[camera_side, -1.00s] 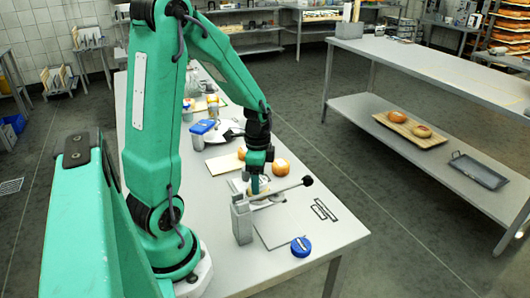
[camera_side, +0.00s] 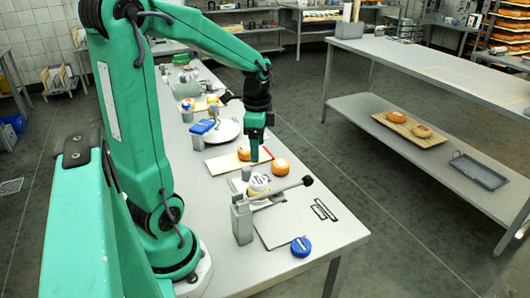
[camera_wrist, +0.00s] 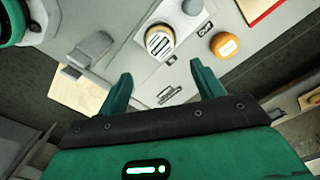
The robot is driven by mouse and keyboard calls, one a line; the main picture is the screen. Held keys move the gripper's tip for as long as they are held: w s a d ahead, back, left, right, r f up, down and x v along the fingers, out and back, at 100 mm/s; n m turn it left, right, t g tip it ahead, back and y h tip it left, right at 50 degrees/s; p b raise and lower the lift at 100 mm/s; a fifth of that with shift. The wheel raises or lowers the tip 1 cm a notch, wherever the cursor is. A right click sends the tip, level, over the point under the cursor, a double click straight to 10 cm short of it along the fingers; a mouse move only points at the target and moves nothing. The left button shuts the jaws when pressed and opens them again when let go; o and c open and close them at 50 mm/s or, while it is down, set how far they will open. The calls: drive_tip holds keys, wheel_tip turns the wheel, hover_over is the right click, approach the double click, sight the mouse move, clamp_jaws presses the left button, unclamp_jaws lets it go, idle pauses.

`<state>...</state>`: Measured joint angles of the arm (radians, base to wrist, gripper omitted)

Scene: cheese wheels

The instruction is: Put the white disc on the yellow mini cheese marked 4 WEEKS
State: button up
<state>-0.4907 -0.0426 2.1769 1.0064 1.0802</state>
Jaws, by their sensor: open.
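The white disc (camera_side: 258,180), with dark bars on its face, lies flat on top of a small yellow cheese (camera_side: 258,193). The cheese's own marking is not readable. My gripper (camera_side: 254,152) is open and empty, above the table and apart from the disc, farther back in the side view. In the wrist view my gripper (camera_wrist: 163,84) has its two green fingers spread wide with nothing between them.
An orange cheese (camera_side: 281,167) stands behind and right of the disc; its label (camera_wrist: 228,47) is too small to read. A grey press with a lever (camera_side: 242,222) stands close in front.

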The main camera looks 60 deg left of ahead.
drive_tip(key=shift+r, duration=0.8)
drive_tip(key=s+d+r+n+t, duration=0.2)
drive_tip(key=d+r+n, duration=0.1)
drive_tip(key=d, duration=0.4)
drive_tip(key=s+d+r+n+t, duration=0.3)
drive_tip(key=d, duration=0.5)
drive_tip(key=shift+s+n+t, duration=0.3)
drive_tip(key=shift+n, duration=0.1)
